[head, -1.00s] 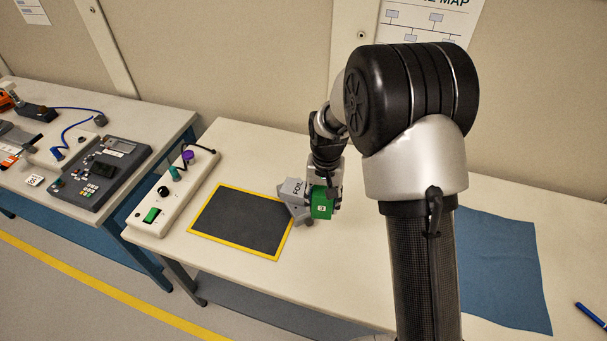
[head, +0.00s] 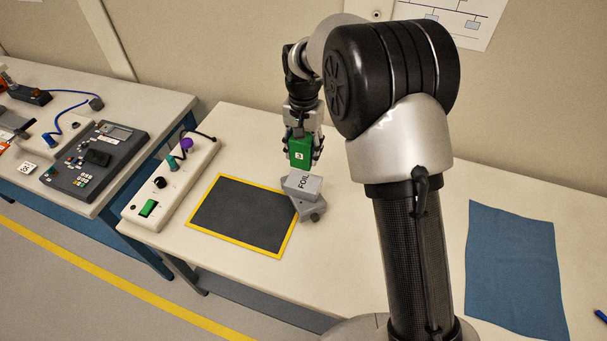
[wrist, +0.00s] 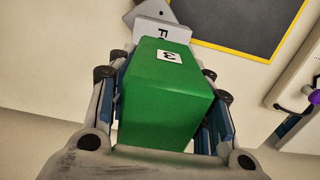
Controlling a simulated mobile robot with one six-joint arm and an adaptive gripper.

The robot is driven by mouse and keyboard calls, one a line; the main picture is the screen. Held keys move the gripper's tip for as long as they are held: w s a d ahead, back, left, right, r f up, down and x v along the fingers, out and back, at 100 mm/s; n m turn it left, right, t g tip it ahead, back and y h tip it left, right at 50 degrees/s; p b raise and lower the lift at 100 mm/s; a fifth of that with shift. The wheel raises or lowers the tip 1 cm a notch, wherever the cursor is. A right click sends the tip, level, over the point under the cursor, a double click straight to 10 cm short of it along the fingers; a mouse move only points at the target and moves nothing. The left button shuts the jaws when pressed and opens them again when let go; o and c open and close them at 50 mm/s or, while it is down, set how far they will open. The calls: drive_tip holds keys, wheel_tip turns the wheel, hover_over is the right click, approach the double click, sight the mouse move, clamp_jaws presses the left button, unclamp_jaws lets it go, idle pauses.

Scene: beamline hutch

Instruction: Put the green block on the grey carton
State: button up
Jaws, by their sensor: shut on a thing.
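My gripper (head: 302,150) is shut on the green block (head: 300,155), which bears a white label with a 3. The block is held up in the air behind and above the grey carton (head: 301,185), marked FOIL. In the wrist view the green block (wrist: 165,95) fills the middle between the fingers. The grey carton (wrist: 160,30) shows beyond it, partly hidden by the block. The carton sits on or against a darker grey piece (head: 314,208) by the right edge of the mat; I cannot tell exactly how they touch.
A dark mat with a yellow border (head: 193,228) lies left of the carton. A white control box (head: 190,177) with knobs and a green switch stands farther left. A blue cloth (head: 513,265) lies at the right. The white bench (head: 245,128) is clear behind the mat.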

wheel_tip(320, 180, down, 9)
drive_tip(key=shift+r+b, duration=0.15)
drive_tip(key=shift+b, duration=0.9)
drive_tip(key=o, duration=1.3)
drive_tip(key=shift+c, duration=0.2)
